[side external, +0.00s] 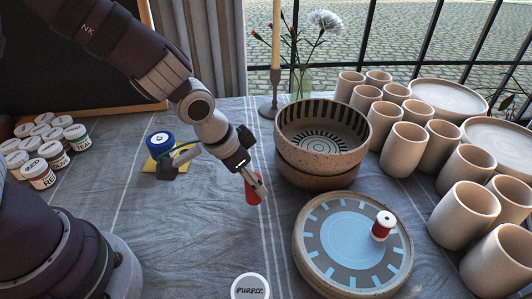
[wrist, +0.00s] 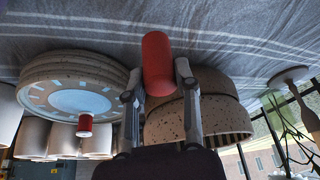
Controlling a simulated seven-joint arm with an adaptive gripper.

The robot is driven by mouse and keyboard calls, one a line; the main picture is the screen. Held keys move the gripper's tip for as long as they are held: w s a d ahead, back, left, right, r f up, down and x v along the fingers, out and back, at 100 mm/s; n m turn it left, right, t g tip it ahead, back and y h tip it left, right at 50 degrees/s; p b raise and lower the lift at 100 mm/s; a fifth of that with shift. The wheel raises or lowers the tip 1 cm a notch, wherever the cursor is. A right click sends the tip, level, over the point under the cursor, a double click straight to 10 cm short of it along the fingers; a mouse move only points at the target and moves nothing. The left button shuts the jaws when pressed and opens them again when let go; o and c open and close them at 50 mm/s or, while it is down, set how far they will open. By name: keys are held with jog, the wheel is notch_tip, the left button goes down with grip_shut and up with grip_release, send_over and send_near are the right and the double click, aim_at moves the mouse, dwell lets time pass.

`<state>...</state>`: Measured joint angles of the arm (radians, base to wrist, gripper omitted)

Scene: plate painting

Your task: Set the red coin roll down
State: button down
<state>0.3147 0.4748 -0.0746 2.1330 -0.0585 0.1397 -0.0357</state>
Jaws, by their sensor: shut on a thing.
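The red coin roll (side external: 252,192) is a plain red cylinder between the fingers of my gripper (side external: 256,186), left of the stacked bowls in the side view. In the wrist view the red roll (wrist: 158,64) sits between the two fingertips of my gripper (wrist: 158,88), with the grey cloth behind it. My gripper is shut on it. The roll appears close to the cloth, but I cannot tell whether it touches.
Stacked speckled bowls (side external: 320,182) stand just right of my gripper. Stacked plates (side external: 312,269) bear a small red-and-white spool (side external: 382,226). Several beige cups (side external: 403,150) fill the right. Cloth at front left is clear.

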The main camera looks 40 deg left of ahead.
aim_at(253, 195)
jog(key=shift+f, duration=1.7)
jog(key=shift+f, duration=0.1)
jog(key=c, duration=0.8)
grip_release()
jog(key=shift+s+r, duration=0.1)
jog(key=shift+r, duration=0.35)
jog(key=v, duration=1.1)
jog(key=s+a+r+n+t+y, duration=0.1)
jog(key=s+a+r+n, duration=0.2)
jog(key=s+a+r, duration=0.4)
jog(key=shift+a+n, duration=0.3)
jog(key=shift+a, duration=0.65)
